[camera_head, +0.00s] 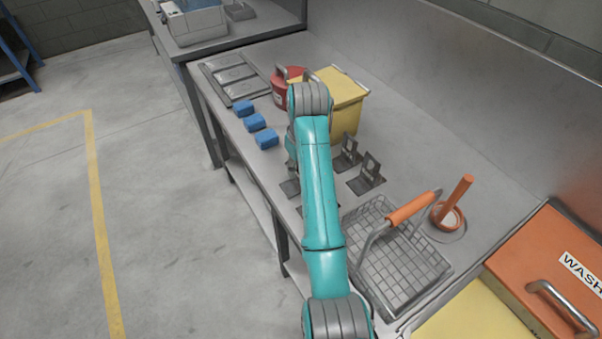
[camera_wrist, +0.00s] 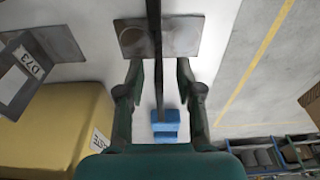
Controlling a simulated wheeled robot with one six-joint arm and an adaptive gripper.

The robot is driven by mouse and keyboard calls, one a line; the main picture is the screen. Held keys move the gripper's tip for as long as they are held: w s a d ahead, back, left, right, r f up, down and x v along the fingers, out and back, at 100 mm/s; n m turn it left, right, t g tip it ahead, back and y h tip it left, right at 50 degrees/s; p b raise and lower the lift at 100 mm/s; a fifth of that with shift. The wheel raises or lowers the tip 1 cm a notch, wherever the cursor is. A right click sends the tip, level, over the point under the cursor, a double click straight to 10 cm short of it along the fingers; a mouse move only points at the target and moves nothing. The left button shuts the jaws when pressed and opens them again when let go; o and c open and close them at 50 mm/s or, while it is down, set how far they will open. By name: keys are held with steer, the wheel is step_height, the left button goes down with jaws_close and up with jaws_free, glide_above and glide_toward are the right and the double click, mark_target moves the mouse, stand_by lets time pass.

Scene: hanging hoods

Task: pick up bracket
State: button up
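In the wrist view my gripper (camera_wrist: 159,70) is open, with one finger on each side of a dark bracket (camera_wrist: 154,30). The bracket's upright plate is seen nearly edge-on between the fingers, with a visible gap on both sides. Its flat base plate (camera_wrist: 186,36) lies on the pale bench top. In the head view my arm hides the gripper and most of this bracket; a grey base corner (camera_head: 289,187) shows left of the arm. Two other brackets (camera_head: 347,153) (camera_head: 368,174) stand right of the arm. A bracket labelled D73 (camera_wrist: 22,75) is at left in the wrist view.
A yellow bin (camera_head: 345,103) and red can (camera_head: 280,90) stand beyond the brackets. Several blue blocks (camera_head: 254,122) line the bench's left edge. A wire basket (camera_head: 400,262) with an orange handle sits nearer, beside an orange upright post (camera_head: 455,200). Floor at left is clear.

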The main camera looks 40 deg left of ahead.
jaws_close()
stand_by(0.3)
